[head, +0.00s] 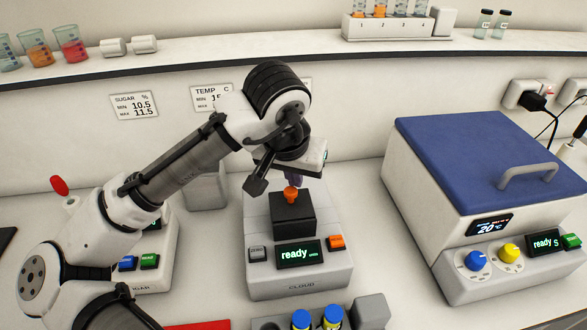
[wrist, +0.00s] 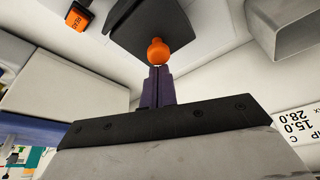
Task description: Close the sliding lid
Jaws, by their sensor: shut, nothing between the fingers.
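The CLOUD device (head: 300,281) stands below my arm in the head view, its screen reading "ready". A black block (head: 293,215), seemingly the sliding lid, sits on its top with an orange knob (head: 291,194). In the wrist view the dark lid (wrist: 152,22) and the knob (wrist: 158,52) show ahead of my fingers. My gripper (wrist: 158,76) is shut and empty, its purple fingertips right by the knob. I cannot tell whether they touch. In the head view my gripper (head: 294,179) is behind the knob and partly hidden. Any opening under the lid is not visible.
A blue-lidded bath (head: 480,150) stands to the right. Blue-capped vials (head: 333,317) and a grey block (head: 370,311) are in front. The SUGAR device (head: 160,255) is left, partly behind my arm. A shelf (head: 250,62) with beakers and a rack runs behind.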

